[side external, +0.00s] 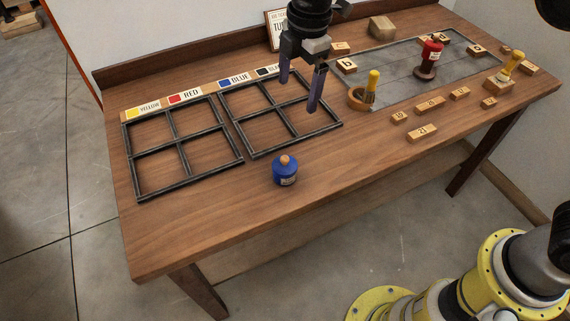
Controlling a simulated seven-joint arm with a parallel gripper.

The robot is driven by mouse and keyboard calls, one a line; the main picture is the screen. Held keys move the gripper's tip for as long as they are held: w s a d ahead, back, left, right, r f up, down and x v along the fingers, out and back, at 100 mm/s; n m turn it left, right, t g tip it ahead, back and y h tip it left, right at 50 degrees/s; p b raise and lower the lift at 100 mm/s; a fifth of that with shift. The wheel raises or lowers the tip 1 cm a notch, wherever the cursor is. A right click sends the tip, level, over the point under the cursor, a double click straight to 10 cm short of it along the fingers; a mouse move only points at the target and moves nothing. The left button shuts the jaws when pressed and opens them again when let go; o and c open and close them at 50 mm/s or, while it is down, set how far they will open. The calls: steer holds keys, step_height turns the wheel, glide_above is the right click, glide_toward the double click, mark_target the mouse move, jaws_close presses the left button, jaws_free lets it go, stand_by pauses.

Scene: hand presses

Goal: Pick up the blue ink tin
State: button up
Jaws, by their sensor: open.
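The blue ink tin (285,174) stands upright on the wooden table, near its front edge. It is a round blue tin with a small tan knob on top and a pale label on its side. My gripper (299,96) hangs above the right-hand black frame, up and a little to the right of the tin in the picture. Its two dark fingers are apart, with nothing seen between them. It does not touch the tin.
Two black divided frames (243,160) lie behind the tin, with colour labels (185,98) along their back. A grey mat (400,84), stamps with yellow handles (371,88), a red-topped tool (429,58) and several numbered blocks (422,133) are to the right. Table around the tin is clear.

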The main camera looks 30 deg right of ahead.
steer(key=n+g, duration=0.1)
glide_toward(285, 157)
steer(key=shift+w+a+f+h, duration=0.1)
steer(key=shift+w+a+h, duration=0.2)
step_height(285, 157, down, 7)
steer(key=shift+f, duration=0.15)
steer(key=shift+s+f, duration=0.2)
steer(key=shift+f, duration=1.15)
steer(key=shift+s+f, duration=0.15)
steer(key=shift+f, duration=1.2)
jaws_close()
